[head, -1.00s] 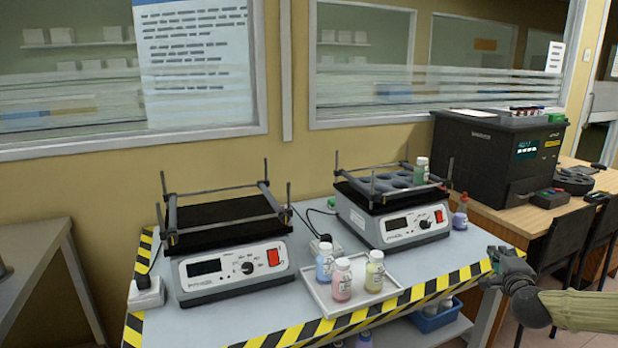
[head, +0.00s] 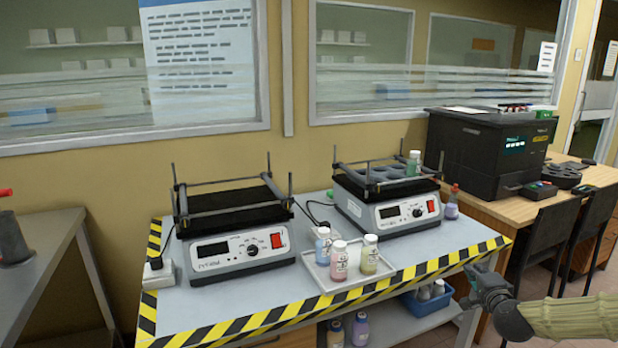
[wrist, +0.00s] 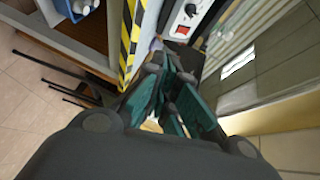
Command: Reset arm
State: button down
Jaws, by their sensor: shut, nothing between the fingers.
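My gripper (head: 478,278) is at the lower right of the head view, just off the right front edge of the table (head: 195,305). Its forearm comes in from the right edge of the picture. The gripper is shut and empty. In the wrist view the dark and teal fingers (wrist: 172,95) are close together with nothing between them. The striped table edge lies just beyond them in that view.
Two shakers (head: 238,248) (head: 392,213) stand on the table. A tray (head: 345,283) with blue, pink and yellow bottles sits between them at the front. A green-tinted bottle (head: 413,163) stands on the right shaker. Chairs (head: 545,245) and a wooden desk (head: 600,175) are to the right.

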jog(key=s+a+f+n+g+y, duration=0.2)
jog(key=s+a+f+n+g, duration=0.25)
jog(key=s+a+f, duration=0.5)
jog(key=s+a+f+n+g+y, duration=0.25)
jog(key=s+a+f+n, duration=0.35)
jog(key=a+f, duration=0.7)
jog(key=s+f+n+g+h, duration=0.1)
jog(key=s+f+n+g, duration=0.3)
jog(key=s, duration=0.7)
jog(key=s+a+f+g, duration=0.15)
jog(key=s+f, duration=0.35)
jog(key=s, duration=0.7)
jog(key=s+f+n+g+h, duration=0.1)
jog(key=s+f+n+g, duration=0.3)
jog(key=s, duration=0.7)
notch_tip(320, 180, up, 11)
jog(key=m+p, duration=0.1)
jog(key=p, duration=1.1)
jog(key=shift+s+d+t, duration=0.2)
jog(key=shift+s+t, duration=0.05)
jog(key=shift+t, duration=0.1)
